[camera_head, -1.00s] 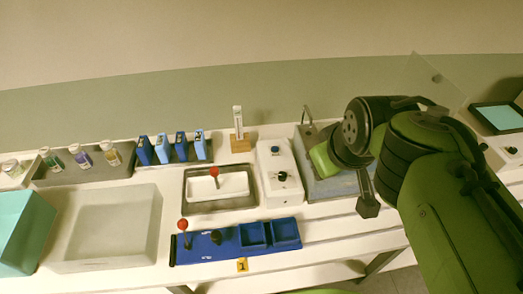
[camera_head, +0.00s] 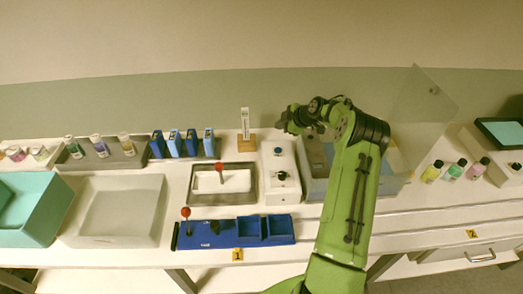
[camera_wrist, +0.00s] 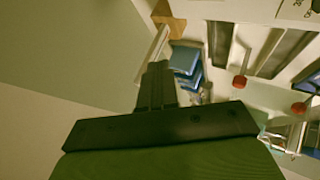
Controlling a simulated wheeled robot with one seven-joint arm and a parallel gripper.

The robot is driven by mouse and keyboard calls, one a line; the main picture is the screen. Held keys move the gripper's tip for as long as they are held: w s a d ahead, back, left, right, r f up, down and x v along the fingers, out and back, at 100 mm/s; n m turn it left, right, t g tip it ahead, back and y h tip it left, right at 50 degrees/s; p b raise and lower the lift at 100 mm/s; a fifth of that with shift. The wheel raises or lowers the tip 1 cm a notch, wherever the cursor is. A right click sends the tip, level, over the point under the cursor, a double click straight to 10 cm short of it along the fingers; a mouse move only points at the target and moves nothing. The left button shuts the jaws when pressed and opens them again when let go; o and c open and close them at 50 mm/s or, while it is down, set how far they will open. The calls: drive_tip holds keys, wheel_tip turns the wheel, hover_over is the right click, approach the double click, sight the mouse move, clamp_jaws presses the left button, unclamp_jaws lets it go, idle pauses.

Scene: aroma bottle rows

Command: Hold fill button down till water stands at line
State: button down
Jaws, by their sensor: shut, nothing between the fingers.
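A white control box (camera_head: 289,192) stands left of the basin, with a blue button (camera_head: 278,151) near its back and a black knob (camera_head: 281,176) nearer its front. I cannot tell from labels which is the fill control. A grey-blue basin (camera_head: 392,186) stands right of the box, partly hidden behind my arm. Its water level and line cannot be made out. My gripper (camera_head: 284,122) appears above the back of the box, apart from the button in the picture. In the wrist view its fingers (camera_wrist: 157,80) are together and empty, pointing towards the wooden stand.
An upright card on a wooden stand (camera_head: 246,147) is close left of my gripper. A tray (camera_head: 252,200) and a blue panel with red-topped lever (camera_head: 186,213) lie in front. A clear sheet (camera_head: 420,105) rises right of my arm.

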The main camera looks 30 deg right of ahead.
drive_tip(key=shift+f, duration=0.15)
drive_tip(key=shift+f, duration=0.15)
drive_tip(key=b, duration=0.4)
hover_over(280, 151)
wheel_tip(280, 151, down, 8)
drive_tip(key=shift+r, duration=0.1)
drive_tip(key=shift+f+b, duration=0.45)
drive_tip(key=shift+b, duration=0.05)
idle(1.4)
drive_tip(key=shift+f+b, duration=0.15)
drive_tip(key=shift+b, duration=0.2)
drive_tip(key=shift+a+f+b, duration=0.1)
drive_tip(key=shift+f+b, duration=0.1)
drive_tip(key=shift+b, duration=0.2)
